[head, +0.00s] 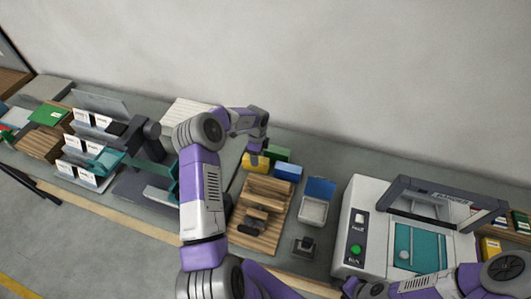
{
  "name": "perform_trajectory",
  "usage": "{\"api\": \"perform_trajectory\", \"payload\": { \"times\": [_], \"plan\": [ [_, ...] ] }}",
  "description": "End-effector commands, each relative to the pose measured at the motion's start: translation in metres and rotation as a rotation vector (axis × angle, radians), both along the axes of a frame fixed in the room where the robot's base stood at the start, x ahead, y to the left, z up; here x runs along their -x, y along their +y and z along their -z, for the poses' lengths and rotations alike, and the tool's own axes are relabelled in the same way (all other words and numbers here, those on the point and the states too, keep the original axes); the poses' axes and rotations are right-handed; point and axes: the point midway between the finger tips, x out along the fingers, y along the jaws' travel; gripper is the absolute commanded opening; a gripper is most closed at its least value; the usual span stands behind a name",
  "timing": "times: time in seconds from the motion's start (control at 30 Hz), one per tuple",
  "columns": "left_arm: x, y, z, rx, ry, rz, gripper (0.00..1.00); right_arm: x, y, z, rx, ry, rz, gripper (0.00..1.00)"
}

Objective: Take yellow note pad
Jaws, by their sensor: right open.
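The yellow note pad (262,167) is a small yellow block at the back of the worktop, behind the wooden rack. The gripper hides part of the pad. I cannot tell whether the fingers touch the pad or sit around it.
A green block (278,153) and a blue block (288,172) stand close to the pad. A wooden rack (268,188) is in front. A blue-lidded box (314,208) and a grey machine (352,225) stand to the right. Labelled white cards (82,148) are left.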

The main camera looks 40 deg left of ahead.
Motion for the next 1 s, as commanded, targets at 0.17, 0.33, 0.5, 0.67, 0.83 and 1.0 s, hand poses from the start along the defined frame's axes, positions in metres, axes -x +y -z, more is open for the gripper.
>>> {"api": "perform_trajectory", "payload": {
  "times": [0.17, 0.33, 0.5, 0.67, 0.83, 1.0],
  "plan": [
    [0.0, 0.001, 0.02, 0.001, 0.003, 0.0, 0.72, 0.0, 0.0, -0.001, 0.0, 0.001, 0.001, 0.43],
    [-0.002, 0.007, 0.04, 0.001, 0.003, -0.001, 0.72, 0.0, 0.0, -0.004, 0.0, 0.001, 0.0, 0.43],
    [-0.004, 0.01, 0.063, 0.002, 0.002, 0.0, 0.72, 0.0, 0.0, -0.006, 0.0, 0.0, 0.0, 0.43],
    [-0.005, 0.011, 0.073, 0.0, 0.001, 0.0, 0.72, 0.0, 0.0, -0.006, 0.0, 0.0, 0.0, 0.43],
    [-0.005, 0.011, 0.073, 0.0, 0.0, 0.0, 0.72, 0.0, 0.0, -0.006, 0.0, 0.0, 0.0, 0.43],
    [-0.005, 0.011, 0.073, 0.0, 0.0, 0.0, 0.51, 0.0, 0.0, -0.006, 0.0, 0.0, 0.0, 0.43]
  ]
}}
